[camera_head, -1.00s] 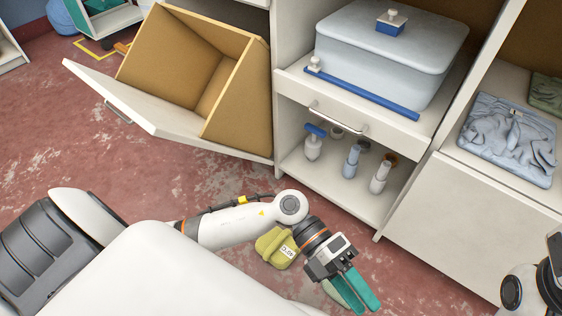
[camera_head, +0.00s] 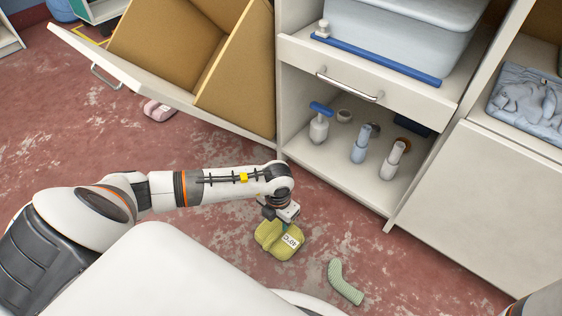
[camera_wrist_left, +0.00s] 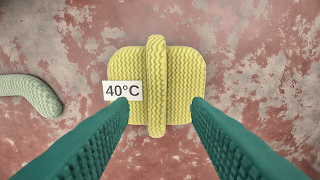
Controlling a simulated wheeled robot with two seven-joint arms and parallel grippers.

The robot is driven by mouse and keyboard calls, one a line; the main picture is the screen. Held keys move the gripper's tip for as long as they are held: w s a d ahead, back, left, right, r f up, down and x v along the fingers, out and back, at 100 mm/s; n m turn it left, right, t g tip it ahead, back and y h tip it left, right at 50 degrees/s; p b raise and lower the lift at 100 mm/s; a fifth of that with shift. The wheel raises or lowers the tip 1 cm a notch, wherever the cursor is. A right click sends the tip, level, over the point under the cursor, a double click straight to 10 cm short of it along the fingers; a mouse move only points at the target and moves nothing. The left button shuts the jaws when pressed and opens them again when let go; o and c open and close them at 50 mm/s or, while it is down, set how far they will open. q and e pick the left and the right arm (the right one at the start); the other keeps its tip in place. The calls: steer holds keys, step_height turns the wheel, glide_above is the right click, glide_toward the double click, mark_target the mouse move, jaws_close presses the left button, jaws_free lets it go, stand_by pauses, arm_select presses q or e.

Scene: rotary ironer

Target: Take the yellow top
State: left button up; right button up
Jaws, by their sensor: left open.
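The yellow top (camera_head: 272,239) lies folded on the red floor below my left wrist. In the left wrist view, the yellow knitted top (camera_wrist_left: 182,75) has a raised ridge down its middle and a white "40°C" tag (camera_wrist_left: 122,90) at its left. My left gripper (camera_head: 284,224) points down at it. In the left wrist view, the open green fingers of my left gripper (camera_wrist_left: 160,103) come in on both sides of the top, with nothing held between them. I cannot tell how far the fingertips are above the floor. My right gripper is out of view.
A pale green curved knitted piece (camera_head: 345,282) lies on the floor to the right. A cabinet with an open tilted bin (camera_head: 150,75) and a shelf of bottles (camera_head: 360,150) stands behind. A pink item (camera_head: 158,110) lies under the bin door.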

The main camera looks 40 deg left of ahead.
mark_target(280, 229)
arm_select(q)
steer(key=shift+f, duration=0.45)
steer(key=f+b, duration=0.5)
steer(key=shift+w+d, duration=0.15)
steer(key=shift+d, duration=0.05)
steer(key=shift+r, duration=0.1)
jaws_close()
